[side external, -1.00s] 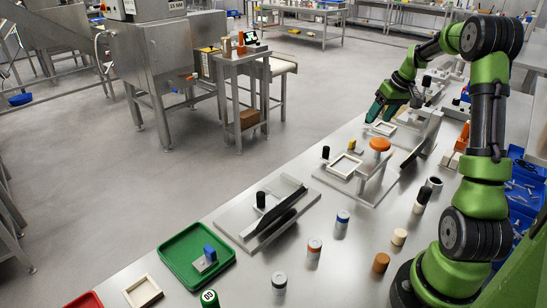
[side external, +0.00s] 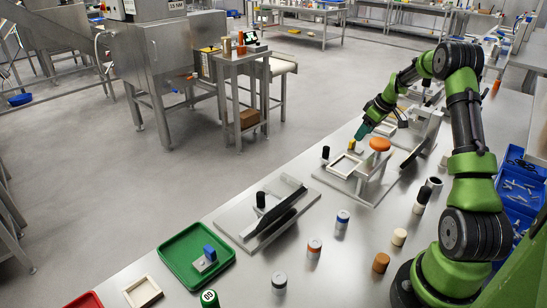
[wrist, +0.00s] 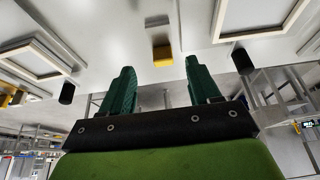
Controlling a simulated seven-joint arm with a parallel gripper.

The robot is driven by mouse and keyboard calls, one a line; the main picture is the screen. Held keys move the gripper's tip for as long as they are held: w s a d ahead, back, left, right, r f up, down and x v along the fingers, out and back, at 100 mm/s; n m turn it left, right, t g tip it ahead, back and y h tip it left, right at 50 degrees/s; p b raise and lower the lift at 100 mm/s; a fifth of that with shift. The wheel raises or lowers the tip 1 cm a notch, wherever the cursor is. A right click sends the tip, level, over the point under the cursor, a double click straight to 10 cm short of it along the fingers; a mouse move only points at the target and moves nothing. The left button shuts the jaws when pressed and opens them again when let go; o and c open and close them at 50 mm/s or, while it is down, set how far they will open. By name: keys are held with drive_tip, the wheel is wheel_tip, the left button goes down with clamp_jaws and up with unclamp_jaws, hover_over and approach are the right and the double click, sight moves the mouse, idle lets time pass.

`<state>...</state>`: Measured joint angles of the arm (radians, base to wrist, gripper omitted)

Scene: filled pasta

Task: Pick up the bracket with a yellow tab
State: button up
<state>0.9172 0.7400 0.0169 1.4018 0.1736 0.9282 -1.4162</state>
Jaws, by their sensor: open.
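The bracket with a yellow tab (side external: 352,145) stands on the table behind a pale square frame, small in the side view. In the wrist view its yellow tab (wrist: 163,56) and pale grey body (wrist: 157,24) show just beyond the gap between my fingertips. My gripper (side external: 362,131) is just above and beside the bracket in the side view. In the wrist view my gripper (wrist: 160,65) has its green fingers spread, with nothing between them. I cannot tell the exact gap between fingertips and tab.
A black peg (side external: 326,152) and a pale frame (side external: 347,166) are close by, with an orange knob (side external: 380,144) on a metal fixture. A green tray (side external: 174,250) in front holds a bracket with a blue tab (side external: 209,255). Several cylinders stand along the table.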

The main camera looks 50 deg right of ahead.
sight(355, 143)
drive_tip(key=shift+w+x, duration=0.2)
drive_tip(key=shift+x, duration=2.7)
drive_tip(key=shift+a+r, duration=0.15)
drive_tip(key=c, duration=1.1)
